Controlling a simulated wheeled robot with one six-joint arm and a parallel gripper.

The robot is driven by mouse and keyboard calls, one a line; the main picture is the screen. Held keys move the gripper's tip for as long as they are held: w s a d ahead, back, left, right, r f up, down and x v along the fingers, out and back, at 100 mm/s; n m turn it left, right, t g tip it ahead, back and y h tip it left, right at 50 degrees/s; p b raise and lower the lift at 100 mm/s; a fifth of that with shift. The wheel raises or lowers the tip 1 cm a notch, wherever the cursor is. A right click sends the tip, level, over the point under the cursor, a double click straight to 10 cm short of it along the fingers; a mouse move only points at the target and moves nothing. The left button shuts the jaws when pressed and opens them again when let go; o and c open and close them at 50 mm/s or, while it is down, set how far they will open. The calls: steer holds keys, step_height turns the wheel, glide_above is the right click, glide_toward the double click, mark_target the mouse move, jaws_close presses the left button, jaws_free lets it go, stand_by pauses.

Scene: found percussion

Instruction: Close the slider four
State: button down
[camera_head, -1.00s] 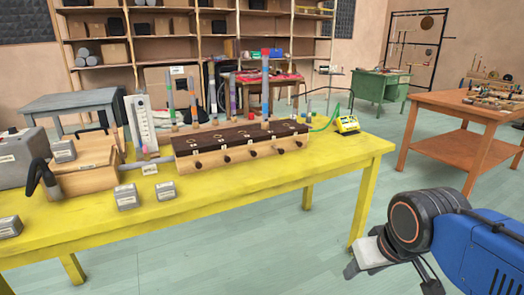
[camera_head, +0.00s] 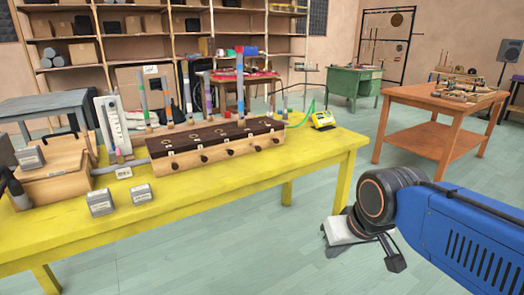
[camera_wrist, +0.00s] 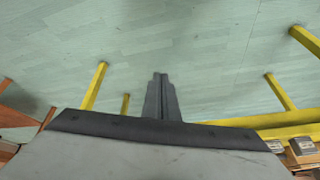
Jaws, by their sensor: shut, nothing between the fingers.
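The slider box (camera_head: 215,151) is a long pale wooden block with a dark brown top, on the yellow table. Several dark round knobs line its front face, and coloured upright tubes stand at its back. The fourth knob from the left (camera_head: 257,147) sits toward the box's right end; number marks are too small to read. My gripper shows in the wrist view (camera_wrist: 162,85) with its fingers together and empty, above the floor. In the head view my wrist is at the lower right, in front of the table and well apart from the box.
The yellow table (camera_head: 240,195) has free room in front of the box. Small grey blocks (camera_head: 100,202) and a wooden box (camera_head: 50,172) lie to the left. A brown table (camera_head: 440,98) stands farther right.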

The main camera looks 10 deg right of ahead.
steer(key=w+a+r+m+t+y, duration=0.1)
steer(key=w+r+m, duration=0.25)
steer(key=w, duration=0.65)
steer(key=w+a+r+m+t+y, duration=0.1)
steer(key=w+a+r+m, duration=0.2)
steer(key=w, duration=0.7)
steer(key=m+t, duration=0.2)
steer(key=m, duration=0.5)
glide_toward(259, 147)
steer(key=f, duration=0.6)
steer(key=shift+d+f, duration=0.25)
steer(key=shift+f, duration=0.1)
steer(key=shift+w+a+r+y, duration=0.1)
steer(key=shift+w+a+y, duration=0.1)
steer(key=shift+w, duration=0.35)
steer(key=shift+w+a+y, duration=0.1)
steer(key=shift+w+a, duration=0.1)
steer(key=shift+w, duration=0.3)
steer(key=shift+w+a+r, duration=0.1)
steer(key=shift+w+a, duration=0.1)
steer(key=shift+w, duration=0.65)
steer(key=w, duration=0.1)
steer(key=w+a, duration=0.1)
steer(key=shift+w, duration=0.3)
steer(key=shift+w+r, duration=0.1)
steer(key=shift+w, duration=0.3)
